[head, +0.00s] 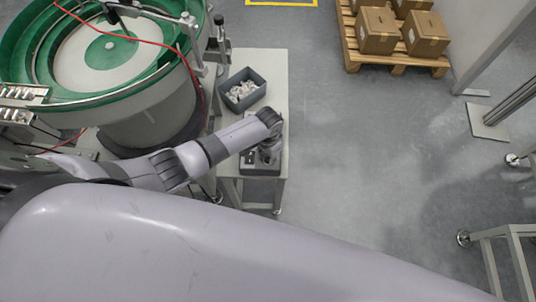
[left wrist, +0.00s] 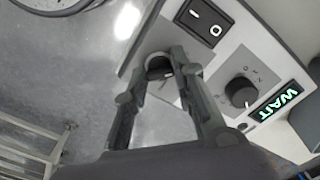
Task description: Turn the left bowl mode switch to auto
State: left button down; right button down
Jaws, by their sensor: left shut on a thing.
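A light control box with a dark side stands on the narrow table in the head view (head: 258,171); its panel fills the upper right of the left wrist view (left wrist: 213,68). A dark round knob, apparently the mode switch (left wrist: 158,65), sits at the panel's left part. My left gripper (left wrist: 163,73) is shut on this knob, one finger on each side. In the head view my left gripper (head: 266,152) reaches down onto the box and mostly hides it. The switch's pointer and labels cannot be read. My right gripper is not in view.
The panel also has a black rocker switch (left wrist: 203,22), a second knob (left wrist: 240,92) and a green-lit display reading WAIT (left wrist: 278,101). A grey bin of pale parts (head: 242,90) stands behind the box. The green bowl feeder (head: 105,50) is at left.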

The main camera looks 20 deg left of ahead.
aim_at(268, 158)
pick_arm(q)
jog(key=c, duration=1.3)
grip_release()
jog(key=shift+r, duration=0.1)
notch_tip(268, 158, up, 12)
jog(key=shift+f, duration=0.1)
